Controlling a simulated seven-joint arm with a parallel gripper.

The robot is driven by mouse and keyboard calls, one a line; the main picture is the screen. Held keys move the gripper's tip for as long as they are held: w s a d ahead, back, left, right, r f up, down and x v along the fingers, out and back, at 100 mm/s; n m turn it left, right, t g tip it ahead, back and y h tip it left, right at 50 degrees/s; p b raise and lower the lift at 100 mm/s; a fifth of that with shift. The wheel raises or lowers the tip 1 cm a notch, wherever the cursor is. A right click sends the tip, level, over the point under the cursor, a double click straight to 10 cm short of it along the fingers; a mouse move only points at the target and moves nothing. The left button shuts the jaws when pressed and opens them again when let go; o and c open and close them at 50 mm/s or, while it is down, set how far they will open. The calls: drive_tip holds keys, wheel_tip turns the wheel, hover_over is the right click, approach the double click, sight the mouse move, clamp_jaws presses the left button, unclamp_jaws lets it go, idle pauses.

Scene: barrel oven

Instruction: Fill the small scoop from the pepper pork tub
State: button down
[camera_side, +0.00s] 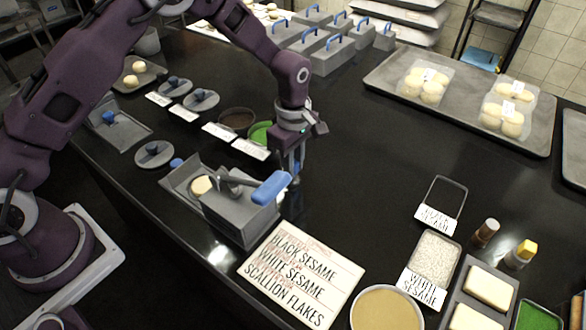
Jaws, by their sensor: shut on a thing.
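My gripper (290,172) points down over the dark counter, just behind the grey box. It is shut on what looks like the small scoop; its fingertips are partly hidden behind a blue handle (271,188). A grey metal shaft runs left from this handle, over the box. A round tub with brown contents (237,118) stands uncovered, up and left of my gripper; it may be the pepper pork tub, but I cannot read its label. A tub with green contents (261,134) is closer to my gripper.
The grey box (238,219) stands beside a tray with a dough piece (202,185). Lids with blue knobs (201,100) and label cards lie near the tubs. A lettered sign (300,275) lies in front.

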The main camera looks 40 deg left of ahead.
drive_tip(key=r, duration=0.6)
drive_tip(key=a+r, duration=0.1)
drive_tip(key=r, duration=0.2)
drive_tip(key=shift+w+r, duration=0.25)
drive_tip(key=shift+r, duration=0.15)
drive_tip(key=w+a+n, duration=0.2)
drive_tip(key=a+n, duration=0.1)
drive_tip(key=a, duration=0.8)
drive_tip(key=w+a+n, duration=0.3)
drive_tip(key=a, duration=0.8)
drive_tip(key=shift+s+d+f, duration=0.1)
drive_tip(key=shift+f, duration=1.15)
drive_tip(key=shift+s+f, duration=0.1)
drive_tip(key=shift+f, duration=1.1)
drive_tip(key=shift+f, duration=0.5)
wheel_tip(320, 180, up, 7)
